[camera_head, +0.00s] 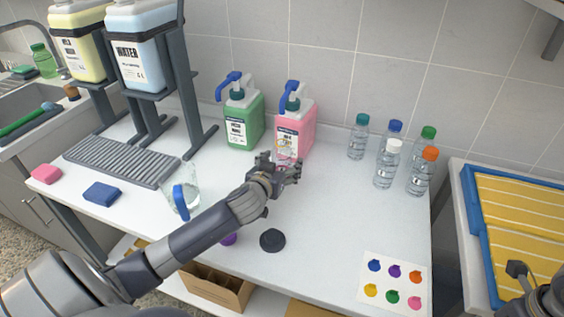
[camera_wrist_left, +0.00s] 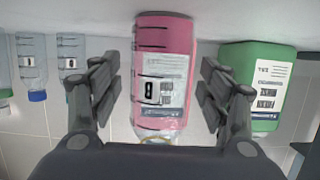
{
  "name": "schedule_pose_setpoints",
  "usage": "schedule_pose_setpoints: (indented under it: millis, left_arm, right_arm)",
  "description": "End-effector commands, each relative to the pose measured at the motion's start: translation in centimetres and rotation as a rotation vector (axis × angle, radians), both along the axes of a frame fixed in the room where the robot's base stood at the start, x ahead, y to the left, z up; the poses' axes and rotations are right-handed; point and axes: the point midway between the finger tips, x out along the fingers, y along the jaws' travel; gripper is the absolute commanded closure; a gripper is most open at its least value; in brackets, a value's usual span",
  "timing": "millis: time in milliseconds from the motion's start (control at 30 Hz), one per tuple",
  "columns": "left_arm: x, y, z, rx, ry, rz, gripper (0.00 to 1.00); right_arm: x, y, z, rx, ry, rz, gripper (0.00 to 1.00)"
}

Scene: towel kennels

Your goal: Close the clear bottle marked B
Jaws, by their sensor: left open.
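The clear bottle marked B (camera_wrist_left: 150,88) stands in front of the pink dispenser, which shows through it. Its label and black scale lines show upside down in the left wrist view. Its mouth, with a yellowish ring, has no visible cap. In the head view its top (camera_head: 283,150) shows just behind my left gripper (camera_head: 287,170). That gripper is open, with its fingers (camera_wrist_left: 160,88) on either side of the bottle, not visibly pressing it. A dark cap-like disc (camera_head: 272,240) and a purple cap (camera_head: 229,239) lie on the counter. Part of my right gripper (camera_head: 530,280) shows at the lower right edge.
The pink dispenser (camera_head: 299,123) and green dispenser (camera_head: 243,118) stand at the wall. Several capped clear bottles (camera_head: 384,171) stand at the right. A clear jug (camera_head: 188,198) is left of my arm. A card of coloured spots (camera_head: 392,293) lies front right. The counter's centre right is clear.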

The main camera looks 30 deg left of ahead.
Motion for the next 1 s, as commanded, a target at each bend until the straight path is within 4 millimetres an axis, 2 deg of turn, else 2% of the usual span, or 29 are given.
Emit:
schedule_pose_setpoints:
  millis: [133, 433, 467, 667, 700, 1000]
  left_arm:
    - [0.59, 0.17, -0.17, 0.0, 0.0, 0.0, 0.3]
    - [0.58, 0.16, -0.2, 0.0, 0.0, 0.0, 0.3]
    - [0.58, 0.15, -0.2, 0.0, 0.0, 0.0, 0.32]
    - [0.57, 0.15, -0.2, 0.0, 0.001, 0.0, 0.77]
    - [0.57, 0.15, -0.2, 0.0, 0.001, 0.0, 0.8]
    - [0.58, 0.14, -0.07, 0.0, -0.001, 0.0, 0.8]
  right_arm:
    - [0.0, 0.0, 0.01, 0.0, 0.0, 0.0, 0.78]
    - [0.0, 0.0, 0.01, 0.0, 0.0, 0.0, 0.78]
    - [0.0, 0.0, 0.01, 0.0, 0.0, 0.0, 0.78]
    - [0.0, 0.0, 0.01, 0.0, 0.0, 0.0, 0.78]
    - [0.0, 0.0, 0.01, 0.0, 0.0, 0.0, 0.78]
    - [0.0, 0.0, 0.02, 0.0, 0.0, 0.0, 0.78]
